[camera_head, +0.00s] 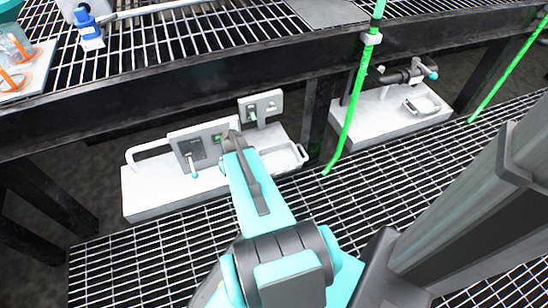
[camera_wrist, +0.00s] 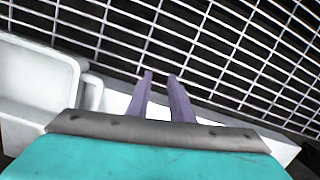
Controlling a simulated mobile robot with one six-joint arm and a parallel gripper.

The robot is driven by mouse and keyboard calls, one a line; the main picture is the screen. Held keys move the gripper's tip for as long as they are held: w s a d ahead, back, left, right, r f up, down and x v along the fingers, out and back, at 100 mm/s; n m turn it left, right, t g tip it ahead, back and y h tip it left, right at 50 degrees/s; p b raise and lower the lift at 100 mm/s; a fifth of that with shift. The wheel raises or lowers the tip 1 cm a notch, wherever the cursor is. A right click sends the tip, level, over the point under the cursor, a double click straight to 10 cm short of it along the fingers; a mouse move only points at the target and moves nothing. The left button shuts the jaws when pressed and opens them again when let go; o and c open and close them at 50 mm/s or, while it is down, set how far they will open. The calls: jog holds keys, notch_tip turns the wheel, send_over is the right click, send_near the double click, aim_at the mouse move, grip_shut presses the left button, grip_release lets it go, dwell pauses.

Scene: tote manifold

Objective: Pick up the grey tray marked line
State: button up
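Two pale grey trays with fittings stand below the raised bench in the head view. The left tray (camera_head: 150,197) carries upright panels, a small lever and a loop handle at each end. The right tray (camera_head: 390,122) carries a dark pipe with valves and a loop handle. I cannot read a line marking on either. My arm reaches over the left tray and hides part of it. In the wrist view, my gripper (camera_wrist: 160,76) has its two fingers apart with nothing between them, over a pale edge and the grating. A pale handle (camera_wrist: 92,92) lies left of the fingers.
The bench's dark front beam (camera_head: 120,110) runs above both trays. A green hose (camera_head: 352,110) hangs between them, and another (camera_head: 510,68) hangs at the far right. Open floor grating (camera_head: 400,190) lies in front. A blue-and-white fitting (camera_head: 90,28) is on the bench.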

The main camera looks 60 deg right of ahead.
jog(key=s+a+f+n+g, duration=0.1)
jog(key=a+f, duration=0.1)
jog(key=a, duration=0.7)
jog(key=s+a+f+n+g, duration=0.1)
jog(key=a+f, duration=0.1)
jog(key=a, duration=0.7)
jog(key=s+a+n, duration=0.1)
jog(key=s+a, duration=0.2)
jog(key=a, duration=0.1)
jog(key=s+a+f+g, duration=0.1)
jog(key=s+a, duration=0.3)
jog(key=a, duration=0.1)
jog(key=s+a+f+n+h, duration=0.1)
jog(key=s+a, duration=0.2)
jog(key=a, duration=0.2)
jog(key=shift+s+a+n, duration=0.1)
jog(key=shift+s+n, duration=0.15)
jog(key=shift+n, duration=0.05)
jog(key=shift+s+a+f, duration=0.1)
jog(key=shift+s+a, duration=0.1)
